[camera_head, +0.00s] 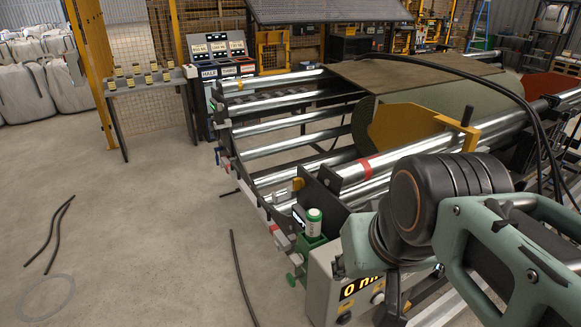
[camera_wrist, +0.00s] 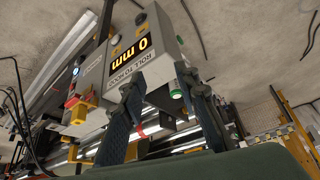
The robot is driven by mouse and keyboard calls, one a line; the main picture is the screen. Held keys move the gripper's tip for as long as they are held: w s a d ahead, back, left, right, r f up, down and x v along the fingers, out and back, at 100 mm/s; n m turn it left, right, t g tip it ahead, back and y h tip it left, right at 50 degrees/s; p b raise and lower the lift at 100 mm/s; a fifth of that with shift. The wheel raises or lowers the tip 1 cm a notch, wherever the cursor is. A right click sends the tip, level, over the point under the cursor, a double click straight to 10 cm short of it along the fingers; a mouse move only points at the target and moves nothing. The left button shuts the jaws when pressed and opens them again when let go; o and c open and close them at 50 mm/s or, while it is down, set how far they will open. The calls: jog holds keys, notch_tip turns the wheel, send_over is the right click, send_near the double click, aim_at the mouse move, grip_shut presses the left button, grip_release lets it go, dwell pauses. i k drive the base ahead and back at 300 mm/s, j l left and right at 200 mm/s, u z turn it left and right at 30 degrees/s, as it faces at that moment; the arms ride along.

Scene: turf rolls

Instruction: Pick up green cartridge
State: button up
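The green cartridge (camera_head: 314,222) is a small upright cylinder with a pale band. It stands in a green holder (camera_head: 309,245) on the machine's near side, left of the grey display box (camera_head: 338,288). My gripper (camera_head: 388,292) is at the right of that box, apart from the cartridge, and its far side is hidden by my arm. In the wrist view the two fingers of my gripper (camera_wrist: 160,88) are spread with a gap between them. A small green-and-white end, probably the cartridge (camera_wrist: 178,93), shows between them, farther off.
The display box (camera_wrist: 150,60) stands close in front of the fingers. Shiny rollers (camera_head: 285,145), an orange plate (camera_head: 400,125) and a turf roll (camera_head: 450,100) lie behind. Black cables (camera_head: 535,120) arch over the machine. The floor (camera_head: 150,220) at left is mostly clear.

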aim_at(313, 216)
jog(key=i+j, duration=0.5)
jog(key=j, duration=0.2)
jog(key=i+l+u, duration=0.15)
jog(key=i+l, duration=0.1)
jog(key=i, duration=0.05)
